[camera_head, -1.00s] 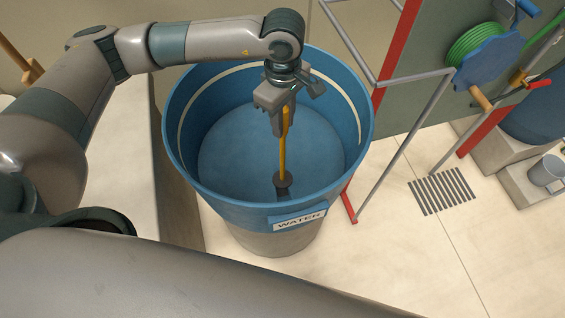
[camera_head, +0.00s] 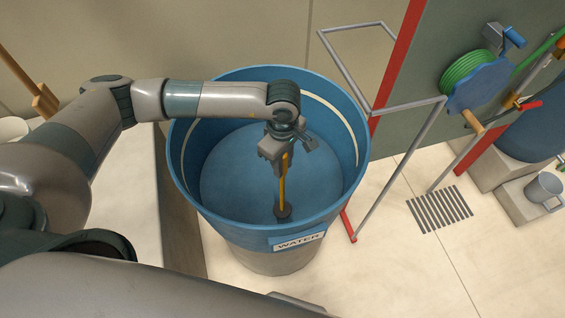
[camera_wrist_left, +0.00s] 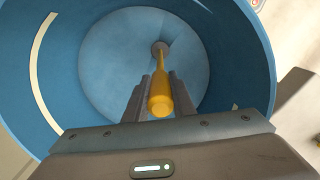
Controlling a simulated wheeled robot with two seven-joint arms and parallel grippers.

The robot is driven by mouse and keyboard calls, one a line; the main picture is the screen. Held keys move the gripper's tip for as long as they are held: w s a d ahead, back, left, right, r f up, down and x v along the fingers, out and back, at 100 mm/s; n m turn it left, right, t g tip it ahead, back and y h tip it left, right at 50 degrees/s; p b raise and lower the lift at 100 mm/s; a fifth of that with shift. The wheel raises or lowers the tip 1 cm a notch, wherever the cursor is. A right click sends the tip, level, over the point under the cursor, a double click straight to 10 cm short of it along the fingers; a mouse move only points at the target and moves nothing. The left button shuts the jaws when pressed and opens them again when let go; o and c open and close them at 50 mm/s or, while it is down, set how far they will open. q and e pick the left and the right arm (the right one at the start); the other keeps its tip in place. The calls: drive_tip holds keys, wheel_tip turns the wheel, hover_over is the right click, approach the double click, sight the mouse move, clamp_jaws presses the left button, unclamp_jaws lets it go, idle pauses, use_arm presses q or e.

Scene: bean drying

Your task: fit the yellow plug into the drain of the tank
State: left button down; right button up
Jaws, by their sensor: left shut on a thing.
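The yellow plug (camera_head: 283,185) stands about upright inside the blue tank (camera_head: 188,185), its slim yellow handle up and its dark round stopper (camera_head: 283,211) low, near the tank floor. My left gripper (camera_head: 281,157) reaches down into the tank and is shut on the handle's upper part. In the left wrist view the yellow plug (camera_wrist_left: 160,92) runs between the two fingers, down to a greyish round end against the tank floor. The drain is not visible; I cannot tell whether the stopper is in it. My right gripper is not in view.
A grey metal frame (camera_head: 396,107) stands right of the tank. A floor grate (camera_head: 439,209), a green hose reel (camera_head: 470,72) and a grey mug (camera_head: 543,189) are farther right. The tank's inside is clear around the plug.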

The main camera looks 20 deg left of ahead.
use_arm(q)
drive_tip(key=shift+f, duration=0.5)
drive_tip(key=c, duration=1.5)
unclamp_jaws()
